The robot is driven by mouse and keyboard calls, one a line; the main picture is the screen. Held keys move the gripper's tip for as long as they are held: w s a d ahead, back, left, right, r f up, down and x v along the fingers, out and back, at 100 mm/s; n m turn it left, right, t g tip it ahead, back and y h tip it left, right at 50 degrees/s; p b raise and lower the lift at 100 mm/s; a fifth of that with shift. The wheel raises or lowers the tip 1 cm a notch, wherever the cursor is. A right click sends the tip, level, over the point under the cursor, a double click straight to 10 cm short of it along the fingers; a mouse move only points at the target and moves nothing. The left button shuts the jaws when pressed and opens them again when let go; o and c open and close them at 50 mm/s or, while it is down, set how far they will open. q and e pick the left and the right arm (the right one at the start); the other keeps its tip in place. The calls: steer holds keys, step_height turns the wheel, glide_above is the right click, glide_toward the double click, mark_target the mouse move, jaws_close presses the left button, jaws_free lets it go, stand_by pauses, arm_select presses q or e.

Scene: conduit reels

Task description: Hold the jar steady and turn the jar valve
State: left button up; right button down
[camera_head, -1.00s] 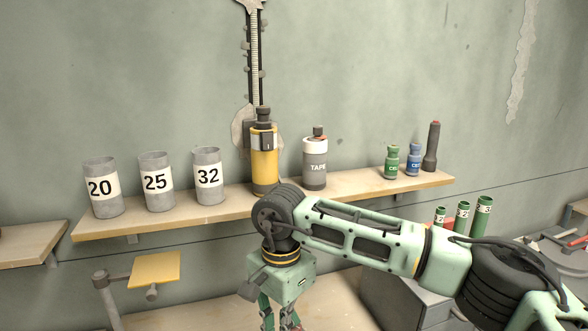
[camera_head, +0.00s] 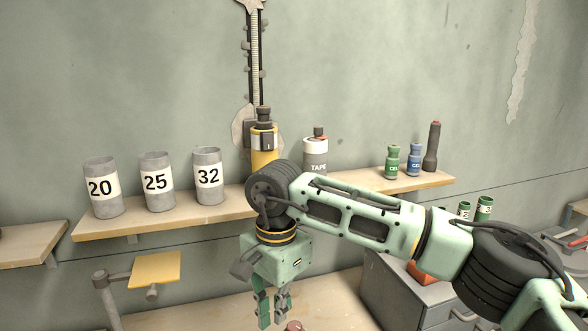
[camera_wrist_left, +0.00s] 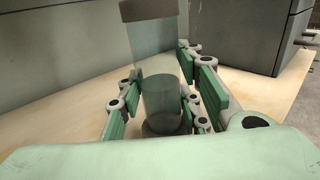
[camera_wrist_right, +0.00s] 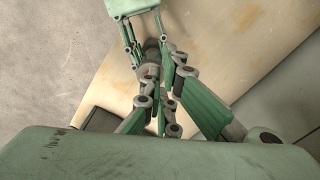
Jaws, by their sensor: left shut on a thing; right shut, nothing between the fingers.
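The jar (camera_wrist_left: 159,100) is a clear upright cylinder with green contents low inside and a dark grey top (camera_wrist_left: 148,10) in the left wrist view. My left gripper (camera_wrist_left: 164,88) is shut on it, one finger on each side. In the head view only a small reddish-brown round top, probably the jar valve (camera_head: 295,326), shows at the bottom edge; the rest is cut off. My right gripper (camera_head: 274,316) is shut and empty, fingers down, just left of and above that top. The right wrist view shows the dark jar top (camera_wrist_right: 151,72) beyond my right fingers.
A wall shelf (camera_head: 365,191) behind holds grey cups marked 20, 25 and 32, a yellow bottle (camera_head: 264,159), a tape canister (camera_head: 315,154) and small bottles. A grey cabinet (camera_head: 390,291) stands right. A yellow plate (camera_head: 155,268) on a stand is left.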

step_height(320, 180, up, 2)
stand_by(0.4)
steer(key=n, duration=1.2)
glide_above(301, 325)
steer(key=s, duration=0.2)
step_height(301, 325, down, 6)
steer(key=shift+s+d, duration=0.3)
steer(key=shift+f, duration=0.2)
steer(key=shift+w+a, duration=0.3)
steer(key=shift+w, duration=0.25)
stand_by(0.3)
